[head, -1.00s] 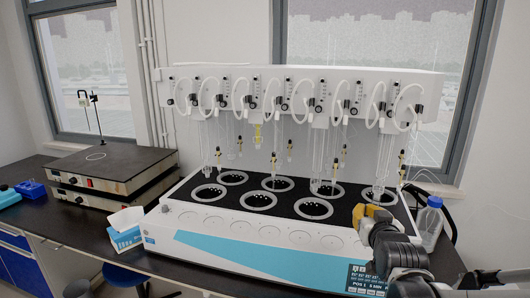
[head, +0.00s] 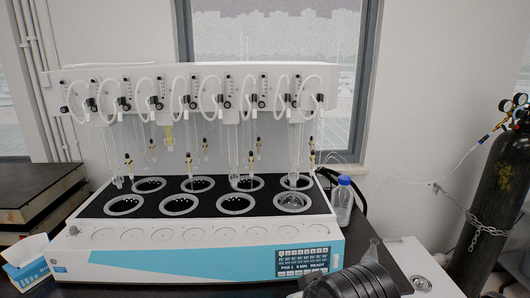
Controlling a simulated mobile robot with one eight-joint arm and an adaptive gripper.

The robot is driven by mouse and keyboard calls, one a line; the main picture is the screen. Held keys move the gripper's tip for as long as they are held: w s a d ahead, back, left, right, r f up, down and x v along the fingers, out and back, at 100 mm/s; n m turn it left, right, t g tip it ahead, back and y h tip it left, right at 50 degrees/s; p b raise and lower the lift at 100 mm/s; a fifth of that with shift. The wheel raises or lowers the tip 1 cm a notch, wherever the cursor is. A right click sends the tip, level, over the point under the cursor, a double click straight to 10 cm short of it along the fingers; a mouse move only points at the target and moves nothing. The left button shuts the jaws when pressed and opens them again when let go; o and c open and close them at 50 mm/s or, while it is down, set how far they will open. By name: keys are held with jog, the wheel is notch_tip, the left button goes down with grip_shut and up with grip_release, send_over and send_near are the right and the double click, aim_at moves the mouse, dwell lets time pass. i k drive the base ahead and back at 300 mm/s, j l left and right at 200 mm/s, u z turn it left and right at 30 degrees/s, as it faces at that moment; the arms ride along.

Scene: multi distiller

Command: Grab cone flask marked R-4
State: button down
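Glass tubes (head: 233,150) hang over the wells. My gripper is out of view; only a dark part of my arm shows at the bottom edge.
A clear blue-capped bottle (head: 343,205) stands just right of the distiller. A white device (head: 432,268) is at the lower right. A chained dark gas cylinder (head: 497,205) stands at the far right. A tissue box (head: 25,265) and hot plates (head: 40,195) are left.

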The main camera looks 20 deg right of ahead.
aim_at(372, 254)
jog(key=k+z, duration=0.15)
jog(key=z, duration=1)
